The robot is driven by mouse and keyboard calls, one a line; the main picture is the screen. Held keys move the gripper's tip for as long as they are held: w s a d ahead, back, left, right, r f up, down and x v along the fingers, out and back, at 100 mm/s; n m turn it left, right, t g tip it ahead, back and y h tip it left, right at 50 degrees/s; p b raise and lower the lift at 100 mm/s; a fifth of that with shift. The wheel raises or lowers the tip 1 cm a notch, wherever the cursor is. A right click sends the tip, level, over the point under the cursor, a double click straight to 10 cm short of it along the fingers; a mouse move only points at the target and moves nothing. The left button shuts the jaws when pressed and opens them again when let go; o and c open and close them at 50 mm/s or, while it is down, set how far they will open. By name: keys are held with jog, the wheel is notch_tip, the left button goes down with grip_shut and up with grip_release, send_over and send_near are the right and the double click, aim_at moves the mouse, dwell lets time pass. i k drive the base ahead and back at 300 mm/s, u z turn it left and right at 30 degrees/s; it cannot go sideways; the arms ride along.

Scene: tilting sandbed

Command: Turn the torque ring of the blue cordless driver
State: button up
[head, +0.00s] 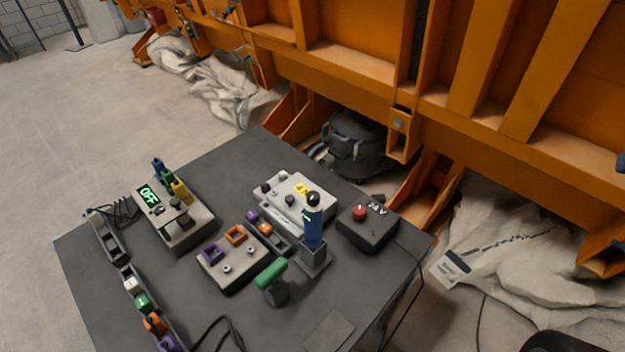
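The blue cordless driver (314,230) stands upright in a dark grey stand (315,262) on the right part of the dark table. A small green-lit mark shows on its upper body. A black rounded part (313,199) sits on its top. I cannot make out which part is the torque ring, or any setting on it. My gripper is not in view, and nothing touches the driver.
On the dark table (110,265), a green-handled tool (271,274) stands close in front of the driver. A black box with a red button (360,212) is to its right, and a white control box (290,200) behind left. An orange steel frame (330,75) rises behind.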

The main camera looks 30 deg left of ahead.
aim_at(314, 197)
jog(key=u, duration=1.3)
